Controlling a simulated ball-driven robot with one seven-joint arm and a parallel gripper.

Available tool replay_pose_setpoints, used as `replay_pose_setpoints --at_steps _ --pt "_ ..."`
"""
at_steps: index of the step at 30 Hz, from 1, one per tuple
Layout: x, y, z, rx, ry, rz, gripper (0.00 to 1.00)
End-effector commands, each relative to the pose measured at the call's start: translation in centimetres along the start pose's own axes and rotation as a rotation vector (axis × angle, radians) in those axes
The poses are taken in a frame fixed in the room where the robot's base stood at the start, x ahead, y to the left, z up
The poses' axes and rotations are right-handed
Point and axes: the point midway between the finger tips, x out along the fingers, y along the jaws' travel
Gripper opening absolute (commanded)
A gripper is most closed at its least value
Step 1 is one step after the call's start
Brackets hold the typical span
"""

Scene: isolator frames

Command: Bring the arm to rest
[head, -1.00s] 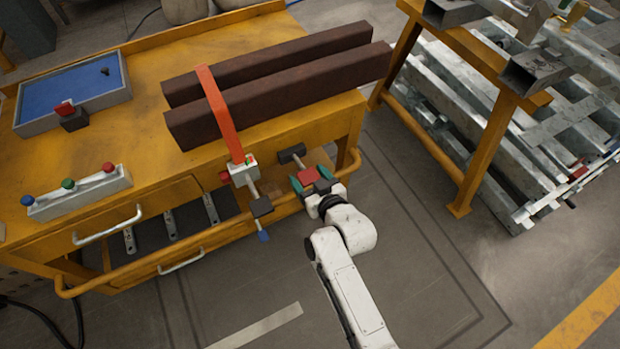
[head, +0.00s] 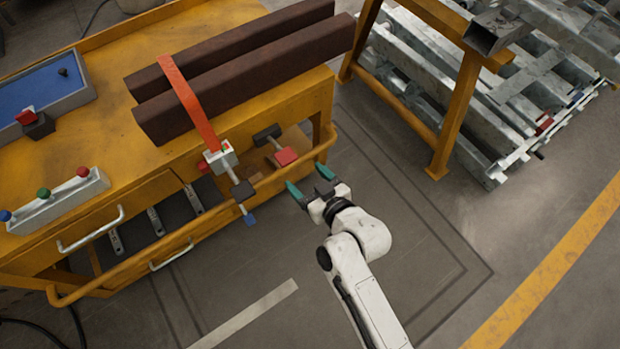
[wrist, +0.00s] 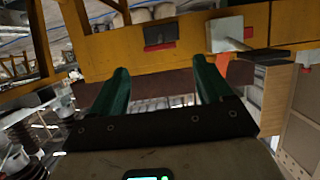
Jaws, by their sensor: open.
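My gripper (head: 308,188) has teal fingers and is open and empty. In the head view it hangs over the floor, just off the front rail of the yellow workbench (head: 110,165). A red-ended lever with a dark block (head: 285,157) sticks out of the bench front, a short way up and left of my fingertips and apart from them. In the wrist view my two fingers (wrist: 160,80) stand apart with nothing between them. The yellow bench edge (wrist: 120,60) crosses the wrist view beyond them.
Two dark brown beams (head: 240,80) lie on the bench under an orange strap (head: 188,100). A white device with a blue-tipped handle (head: 222,158) hangs at the front. A yellow rack with metal beams (head: 456,118) stands at the right. The floor at lower right is clear.

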Motion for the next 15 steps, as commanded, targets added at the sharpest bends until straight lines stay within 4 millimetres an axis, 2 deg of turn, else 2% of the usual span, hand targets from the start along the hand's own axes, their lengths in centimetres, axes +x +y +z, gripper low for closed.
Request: replay_pose_setpoints --at_steps 4,15 --pt "-0.92 0.0 -0.02 0.001 0.0 0.0 0.79" --pt "-1.0 0.0 -0.01 0.0 0.0 0.0 0.79"
